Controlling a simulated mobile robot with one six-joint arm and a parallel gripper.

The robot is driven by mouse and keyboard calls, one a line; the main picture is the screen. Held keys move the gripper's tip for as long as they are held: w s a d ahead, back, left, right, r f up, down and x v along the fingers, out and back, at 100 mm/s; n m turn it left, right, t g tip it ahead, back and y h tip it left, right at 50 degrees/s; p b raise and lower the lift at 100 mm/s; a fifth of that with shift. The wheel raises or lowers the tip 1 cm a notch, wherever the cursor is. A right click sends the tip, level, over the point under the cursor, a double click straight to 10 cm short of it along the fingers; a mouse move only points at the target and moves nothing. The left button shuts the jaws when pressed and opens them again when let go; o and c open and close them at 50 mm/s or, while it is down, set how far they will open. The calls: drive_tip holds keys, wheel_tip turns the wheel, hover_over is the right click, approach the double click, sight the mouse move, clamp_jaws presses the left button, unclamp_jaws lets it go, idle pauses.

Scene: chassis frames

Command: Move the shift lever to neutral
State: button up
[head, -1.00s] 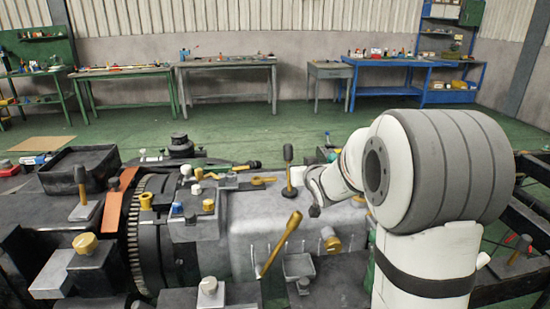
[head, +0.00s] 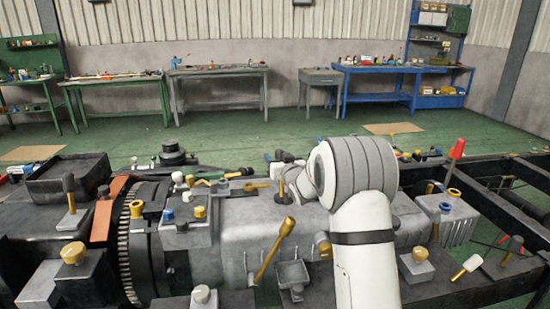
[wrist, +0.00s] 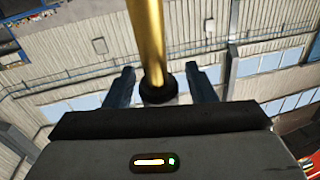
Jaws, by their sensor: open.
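A gold rod with a black knob-like end, which looks like the shift lever (wrist: 152,40), comes down from the top of the wrist view. Its black end sits between the two fingers of my gripper (wrist: 162,82). The fingers are open, with a visible gap on each side of the rod. In the head view, my arm reaches over the grey gearbox housing (head: 235,225). My gripper's fingers are hard to make out there, behind and beside the arm's joint. I cannot tell how far the lever is tilted.
A gold lever (head: 273,250) leans upward on the near side of the housing, left of my arm. A red-tipped post (head: 456,150) stands at the right. Workbenches (head: 220,72) line the far wall, with open green floor before them.

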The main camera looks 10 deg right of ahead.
drive_tip(key=shift+w, duration=0.1)
drive_tip(key=shift+c, duration=0.3)
clamp_jaws()
